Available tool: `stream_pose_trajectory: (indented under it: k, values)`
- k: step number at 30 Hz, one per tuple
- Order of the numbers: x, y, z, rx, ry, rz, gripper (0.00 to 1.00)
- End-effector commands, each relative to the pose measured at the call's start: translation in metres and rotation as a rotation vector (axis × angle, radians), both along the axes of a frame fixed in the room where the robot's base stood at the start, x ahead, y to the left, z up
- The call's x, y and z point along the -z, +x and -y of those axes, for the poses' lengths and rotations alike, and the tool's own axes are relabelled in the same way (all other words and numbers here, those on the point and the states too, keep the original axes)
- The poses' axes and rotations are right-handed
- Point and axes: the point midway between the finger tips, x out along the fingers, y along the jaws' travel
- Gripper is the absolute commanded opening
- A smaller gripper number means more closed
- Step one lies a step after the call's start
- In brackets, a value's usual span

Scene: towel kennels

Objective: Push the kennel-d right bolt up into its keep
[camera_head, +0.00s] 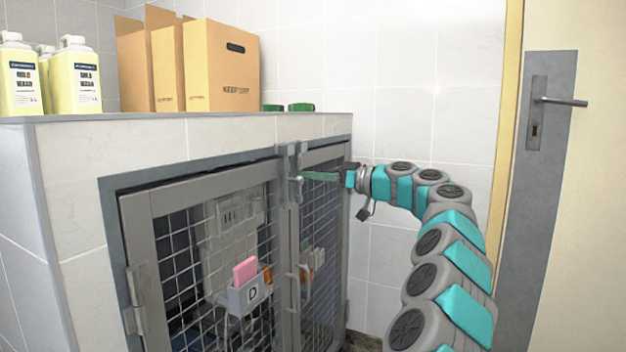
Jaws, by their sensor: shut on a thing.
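Two upright grey bolts stand side by side at the top where the leaves meet, the left bolt (283,160) and the right bolt (301,156). My gripper (307,176) reaches in from the right with its green fingers level. It is shut on the right bolt, low on it, just under the top frame. The fingertips partly hide the grip, and whether the bolt's top sits in its keep is too small to tell.
Yellow-filled bottles (75,78) and cardboard boxes (220,68) stand on the ledge above. Door pulls (303,284) stick out below the bolts. A door with a lever handle (562,101) is at the right. The tiled wall behind my arm is clear.

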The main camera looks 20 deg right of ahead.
Motion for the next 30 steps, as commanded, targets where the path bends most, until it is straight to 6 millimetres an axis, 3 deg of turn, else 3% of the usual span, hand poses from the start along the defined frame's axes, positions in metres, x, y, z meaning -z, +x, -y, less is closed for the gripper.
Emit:
stream_pose_trajectory:
  k: [1, 2, 9, 20, 30]
  values:
    - [-0.006, -0.001, 0.001, 0.004, 0.003, 0.010, 0.00]
    - [-0.006, -0.001, 0.001, 0.004, 0.003, 0.011, 0.27]
    - [-0.004, 0.000, 0.001, 0.003, 0.002, 0.006, 0.54]
    - [-0.003, -0.003, 0.002, 0.002, 0.002, 0.006, 0.55]
    - [-0.005, -0.037, 0.029, 0.004, 0.003, 0.008, 0.55]
